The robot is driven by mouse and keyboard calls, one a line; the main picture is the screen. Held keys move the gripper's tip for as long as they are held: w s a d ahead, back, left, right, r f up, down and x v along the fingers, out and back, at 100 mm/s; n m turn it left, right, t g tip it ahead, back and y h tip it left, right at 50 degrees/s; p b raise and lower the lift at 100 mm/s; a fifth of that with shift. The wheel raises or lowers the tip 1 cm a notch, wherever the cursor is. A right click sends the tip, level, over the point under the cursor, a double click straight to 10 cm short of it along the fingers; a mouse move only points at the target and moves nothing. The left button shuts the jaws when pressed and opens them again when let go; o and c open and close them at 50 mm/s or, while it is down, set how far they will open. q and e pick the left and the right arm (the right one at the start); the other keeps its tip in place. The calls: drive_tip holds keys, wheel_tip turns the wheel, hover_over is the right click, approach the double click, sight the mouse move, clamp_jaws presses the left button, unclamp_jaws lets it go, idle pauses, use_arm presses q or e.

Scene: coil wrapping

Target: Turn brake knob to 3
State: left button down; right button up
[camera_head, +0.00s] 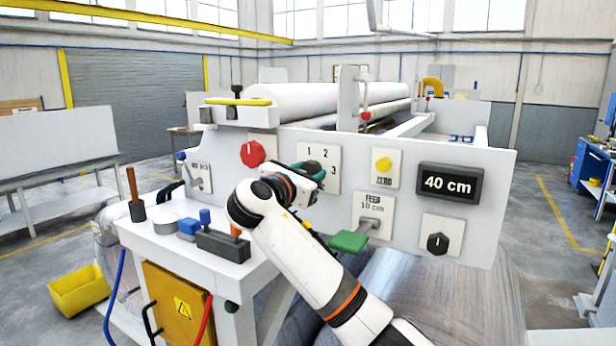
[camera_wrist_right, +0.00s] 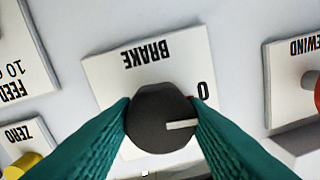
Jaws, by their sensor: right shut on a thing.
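The brake knob (camera_wrist_right: 160,118) is dark and faceted, with a white pointer line. It sits on a white plate (camera_wrist_right: 195,55) marked BRAKE, which appears upside down in the right wrist view. My right gripper (camera_wrist_right: 161,120) is shut on the knob, with a green finger on each side. The pointer aims to the right in that view, just below the printed 0. In the head view the brake plate (camera_head: 331,154) shows the numbers 1, 2 and 3. My left gripper is not in view.
A red knob (camera_head: 252,153) is left of the brake plate. A yellow ZERO button (camera_head: 383,165), a green FEED lever (camera_head: 349,241), a 40 cm display (camera_head: 447,184) and a black knob (camera_head: 437,243) are to its right. A side table (camera_head: 165,245) holds tools.

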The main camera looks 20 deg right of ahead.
drive_tip(key=m+b, duration=0.4)
drive_tip(key=m, duration=0.7)
drive_tip(key=m+b, duration=0.4)
drive_tip(key=m, duration=0.8)
drive_tip(key=m+g+b, duration=0.1)
drive_tip(key=m+b, duration=0.4)
drive_tip(key=m, duration=0.7)
drive_tip(key=shift+w+a+f+h, duration=0.1)
drive_tip(key=shift+f+h, duration=0.2)
drive_tip(key=shift+f, duration=0.05)
drive_tip(key=shift+m, duration=0.3)
drive_tip(key=o, duration=1)
drive_tip(key=shift+r, duration=0.1)
drive_tip(key=shift+c, duration=0.2)
drive_tip(key=shift+r, duration=0.1)
